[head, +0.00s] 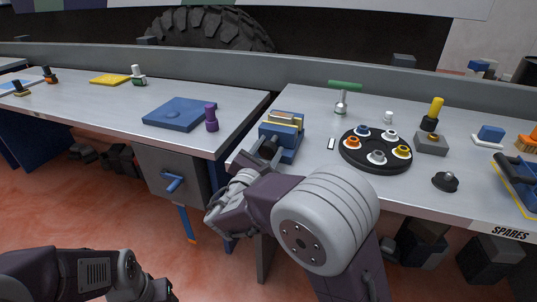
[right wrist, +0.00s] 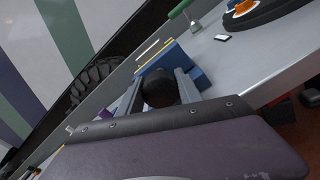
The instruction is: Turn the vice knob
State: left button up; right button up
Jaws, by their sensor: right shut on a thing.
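The blue vice (head: 282,130) stands at the left front corner of the right bench, with pale jaw plates on top. In the right wrist view the blue vice body (right wrist: 195,74) is just beyond the fingers. Its dark round knob (right wrist: 159,88) sits between the two fingers of my right gripper (right wrist: 161,90). My right gripper (head: 262,158) reaches the vice from the front and is shut on the knob; my wrist partly hides it in the head view. My left arm is low at the bottom left, and its jaws are not clearly shown.
A black round tray (head: 376,168) with several coloured pieces is right of the vice. A green-handled tool (head: 343,97) stands behind it. A purple cylinder (head: 211,118) and a blue plate (head: 178,113) are on the left bench. A drawer with a blue handle (head: 173,182) hangs below.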

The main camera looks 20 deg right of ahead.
jog(key=o, duration=1.4)
jog(key=shift+c, duration=0.2)
jog(key=shift+a, duration=0.1)
jog(key=p+v, duration=0.1)
jog(key=v, duration=0.8)
